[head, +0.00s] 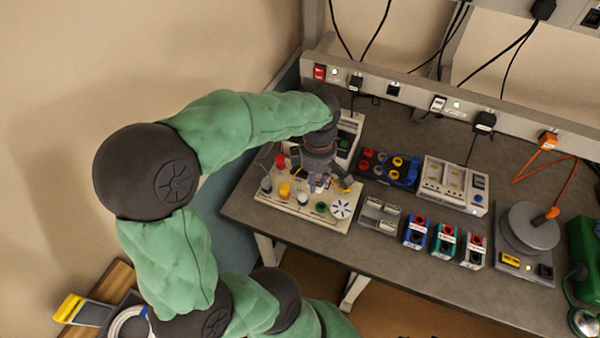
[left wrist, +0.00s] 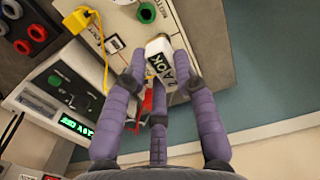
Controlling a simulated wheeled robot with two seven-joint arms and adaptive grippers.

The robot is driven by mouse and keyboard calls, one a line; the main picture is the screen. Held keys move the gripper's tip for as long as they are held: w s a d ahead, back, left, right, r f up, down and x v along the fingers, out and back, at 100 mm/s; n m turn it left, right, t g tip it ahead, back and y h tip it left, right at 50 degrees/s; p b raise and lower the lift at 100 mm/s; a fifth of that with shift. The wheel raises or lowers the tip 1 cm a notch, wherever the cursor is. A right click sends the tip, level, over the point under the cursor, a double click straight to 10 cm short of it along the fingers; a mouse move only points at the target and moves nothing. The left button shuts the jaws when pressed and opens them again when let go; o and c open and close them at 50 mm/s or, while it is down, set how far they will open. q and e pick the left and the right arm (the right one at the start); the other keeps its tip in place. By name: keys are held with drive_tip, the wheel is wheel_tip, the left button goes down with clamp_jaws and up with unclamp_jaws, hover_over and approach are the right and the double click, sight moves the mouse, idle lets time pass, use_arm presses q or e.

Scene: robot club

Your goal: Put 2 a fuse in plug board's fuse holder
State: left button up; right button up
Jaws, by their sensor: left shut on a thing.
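In the left wrist view, my left gripper (left wrist: 160,95) has its purple fingers closed around a white block (left wrist: 158,50) with dark lettering that seems to read "2A OK", which I take as the 2 A fuse. In the head view, my left gripper (head: 320,180) points down over the cream plug board (head: 268,200). The plug board also shows in the left wrist view (left wrist: 192,22), behind and beside the block. I cannot tell whether the block touches the board. The fuse holder cannot be made out clearly. My right gripper is not in view.
A meter with a green display (left wrist: 75,122) stands close beside the board. A dark rack with red and yellow sockets (head: 388,168), a white slotted box (head: 452,185), a grey tray (head: 379,214) and several coloured blocks stand to the right. A yellow plug (left wrist: 80,20) sits on the board.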

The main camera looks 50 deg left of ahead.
use_arm(q)
drive_tip(key=s+a, duration=0.2)
drive_tip(key=b, duration=0.2)
hover_over(301, 171)
drive_tip(key=f, duration=0.8)
drive_tip(key=shift+s+d+f, duration=0.25)
drive_tip(key=shift+s+d, duration=0.1)
drive_tip(key=shift+d, duration=0.05)
drive_tip(key=shift+w+a+f+b, duration=0.2)
drive_tip(key=shift+a+f+b, duration=0.2)
drive_tip(key=shift+f, duration=1.7)
drive_tip(key=shift+f+b, duration=0.15)
drive_tip(key=shift+b, duration=0.15)
drive_tip(key=o, duration=0.9)
drive_tip(key=shift+o, duration=0.2)
